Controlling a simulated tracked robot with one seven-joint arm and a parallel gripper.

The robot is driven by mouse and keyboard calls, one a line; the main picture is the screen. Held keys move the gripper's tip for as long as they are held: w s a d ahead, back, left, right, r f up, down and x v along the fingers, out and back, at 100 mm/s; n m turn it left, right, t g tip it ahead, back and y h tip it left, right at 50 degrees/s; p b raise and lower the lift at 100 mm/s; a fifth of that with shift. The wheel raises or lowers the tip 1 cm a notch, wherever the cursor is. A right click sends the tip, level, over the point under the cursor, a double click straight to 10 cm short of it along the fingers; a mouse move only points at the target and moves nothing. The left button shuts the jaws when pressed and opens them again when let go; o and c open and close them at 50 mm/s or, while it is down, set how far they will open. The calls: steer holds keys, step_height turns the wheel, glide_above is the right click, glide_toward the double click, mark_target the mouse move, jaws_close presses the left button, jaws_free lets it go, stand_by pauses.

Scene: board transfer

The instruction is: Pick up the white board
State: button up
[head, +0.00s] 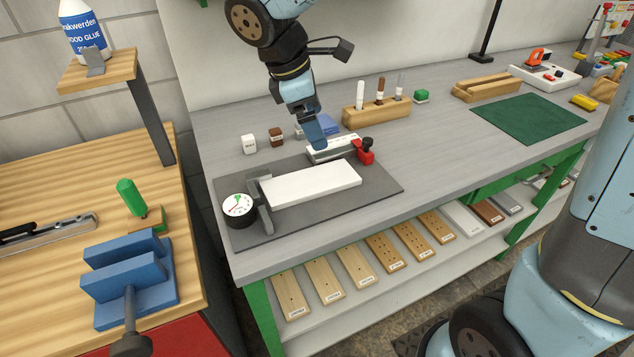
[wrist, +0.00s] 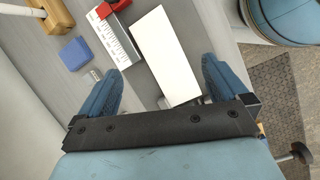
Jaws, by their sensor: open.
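The white board (head: 311,184) lies flat on a dark grey mat (head: 375,190) on the workbench, its left end close to a grey bracket beside a round dial gauge (head: 238,206). My gripper (head: 316,143) hangs above the bench just behind the board, apart from it as far as I can tell. In the wrist view the white board (wrist: 165,57) shows beyond and between the two blue fingers (wrist: 160,92). The fingers are spread wide with nothing between them. The board's near end is partly hidden by my gripper body.
A red clamp (head: 365,157) with a white scaled strip (head: 333,149) stands right behind the board. A wooden holder (head: 376,115) with markers, a blue block (head: 327,124) and small labelled blocks (head: 249,144) stand farther back.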

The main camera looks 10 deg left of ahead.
steer(key=s+a+f+n, duration=0.1)
steer(key=a+f+n, duration=0.2)
steer(key=a, duration=0.3)
glide_toward(309, 180)
steer(key=shift+n, duration=0.4)
steer(key=x, duration=0.8)
steer(key=shift+f, duration=0.15)
steer(key=shift+c, duration=0.3)
steer(key=c, duration=0.9)
steer(key=shift+c, duration=0.2)
